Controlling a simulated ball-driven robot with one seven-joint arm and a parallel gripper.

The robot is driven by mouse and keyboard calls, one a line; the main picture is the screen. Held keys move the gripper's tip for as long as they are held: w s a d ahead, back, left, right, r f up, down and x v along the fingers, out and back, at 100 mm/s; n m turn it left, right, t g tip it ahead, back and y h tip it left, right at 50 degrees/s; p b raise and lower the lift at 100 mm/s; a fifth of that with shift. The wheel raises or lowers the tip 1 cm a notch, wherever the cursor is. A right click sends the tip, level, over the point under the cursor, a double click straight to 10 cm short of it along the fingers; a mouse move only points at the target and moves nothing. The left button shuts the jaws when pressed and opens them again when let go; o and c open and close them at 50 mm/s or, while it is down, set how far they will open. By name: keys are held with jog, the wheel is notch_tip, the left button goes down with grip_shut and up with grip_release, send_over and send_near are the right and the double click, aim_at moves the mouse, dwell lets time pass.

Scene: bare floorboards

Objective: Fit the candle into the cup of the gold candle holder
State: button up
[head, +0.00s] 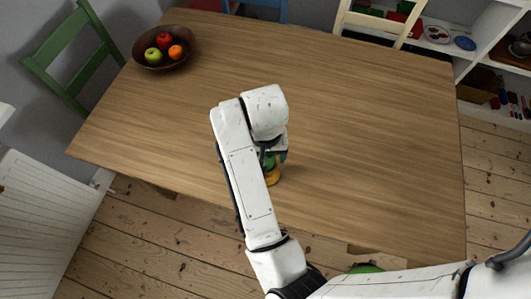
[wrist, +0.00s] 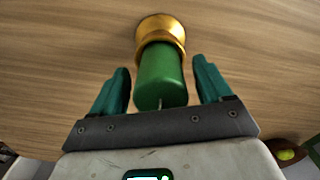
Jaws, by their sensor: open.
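The green candle (wrist: 160,78) shows in the wrist view with its wick end towards my gripper and its far end at the gold candle holder (wrist: 161,30). It looks seated in the holder's cup, though the candle hides the inside of the cup. My gripper (wrist: 161,84) is open, with one teal finger on each side of the candle and a visible gap on both sides. In the head view the gold holder (head: 272,176) stands on the table near its front edge, partly hidden by my arm. Only a little of the green candle (head: 269,162) shows there.
The wooden table (head: 370,130) is otherwise clear around the holder. A brown bowl (head: 162,48) with several fruits stands at the back left. A green chair (head: 75,55) is at the left, a cream chair (head: 380,18) at the back, and white shelves (head: 485,45) at the back right.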

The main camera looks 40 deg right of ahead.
notch_tip(320, 180, up, 11)
jog(key=p, duration=0.2)
jog(key=shift+p, duration=0.35)
jog(key=shift+r, duration=0.7)
jog(key=shift+d, duration=0.1)
jog(key=d+r+n+t+h, duration=0.1)
jog(key=d+n+t+h, duration=0.25)
jog(key=d, duration=1.35)
jog(key=s+a+f+n+g+y, duration=0.1)
jog(key=s+a+f, duration=0.3)
jog(key=s+f, duration=0.2)
jog(key=s+a+f+n+g+y, duration=0.1)
jog(key=s+a+f, duration=0.4)
jog(key=s, duration=0.5)
jog(key=shift+s+f+y, duration=0.2)
jog(key=shift+f+y, duration=0.45)
jog(key=shift+f, duration=0.1)
jog(key=shift+a+n+g, duration=0.1)
jog(key=shift+n+g, duration=0.15)
